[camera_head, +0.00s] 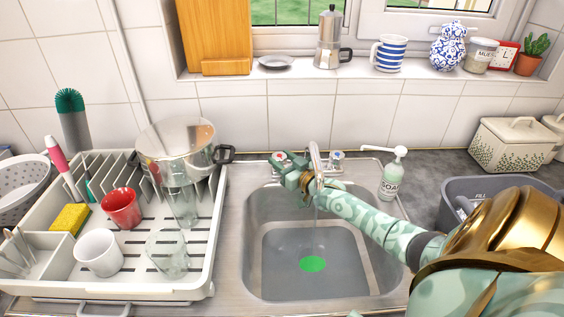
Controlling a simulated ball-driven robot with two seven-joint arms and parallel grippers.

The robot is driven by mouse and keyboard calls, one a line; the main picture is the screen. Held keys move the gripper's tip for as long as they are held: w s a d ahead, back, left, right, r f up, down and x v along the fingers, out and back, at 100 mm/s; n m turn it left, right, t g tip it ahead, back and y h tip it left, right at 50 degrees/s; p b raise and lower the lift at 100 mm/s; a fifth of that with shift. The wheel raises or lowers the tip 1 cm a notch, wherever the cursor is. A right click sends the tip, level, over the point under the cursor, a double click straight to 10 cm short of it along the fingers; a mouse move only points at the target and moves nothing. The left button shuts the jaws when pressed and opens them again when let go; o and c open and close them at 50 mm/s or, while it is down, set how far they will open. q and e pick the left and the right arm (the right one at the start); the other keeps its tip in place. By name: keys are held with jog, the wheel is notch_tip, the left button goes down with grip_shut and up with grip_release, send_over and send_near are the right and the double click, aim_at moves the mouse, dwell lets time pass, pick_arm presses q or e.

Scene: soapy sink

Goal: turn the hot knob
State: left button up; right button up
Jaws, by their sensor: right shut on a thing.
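The hot knob (279,157), with a red mark on top, is at the left of the tap at the back of the sink. My right arm reaches in from the lower right across the sink. My right gripper (285,165), green with a brass-coloured part, is shut on the hot knob and hides part of it. The tap's spout (314,155) rises just right of my gripper, and a thin stream seems to fall from it. The other knob (336,157) stands right of the spout. My left gripper is not in view.
The sink (256,235) has a green disc (312,264) at its bottom. A soap bottle (391,175) stands right of the tap. The dish rack (218,225) at left holds a steel pot (180,138). A grey tub (480,187) is at right.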

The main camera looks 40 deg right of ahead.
jog(key=shift+r, duration=0.1)
jog(key=o, duration=1)
jog(key=s+a+p, duration=0.1)
jog(key=s+p, duration=0.2)
jog(key=s, duration=1.3)
jog(key=shift+p, duration=0.4)
jog(key=shift+s, duration=0.1)
